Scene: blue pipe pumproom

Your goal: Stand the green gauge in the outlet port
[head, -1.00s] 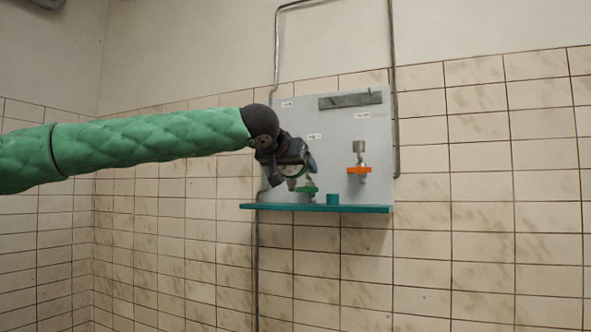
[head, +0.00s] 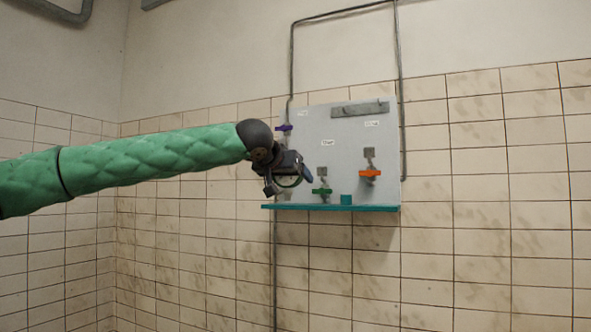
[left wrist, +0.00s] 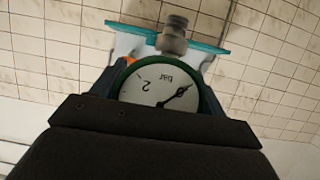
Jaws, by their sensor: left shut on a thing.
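My left gripper (head: 298,175) is shut on the green gauge (head: 287,182), in front of the left edge of the wall panel. In the left wrist view the gauge (left wrist: 158,86) has a green rim and a white dial with a black needle, held between the fingers. A grey metal fitting (left wrist: 174,36) shows beyond its rim; I cannot tell whether it is the gauge's stem. On the panel, grey fittings stand above the green valve (head: 322,191) and the orange valve (head: 370,173). The labels are too small to read, so I cannot tell which is the outlet port.
The grey panel (head: 345,130) has a teal shelf (head: 375,208) along its bottom, with a teal cylinder (head: 346,199) on it. A purple valve (head: 285,127) is at the panel's upper left. A grey pipe (head: 402,120) runs down the right side. Space right of the panel is clear.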

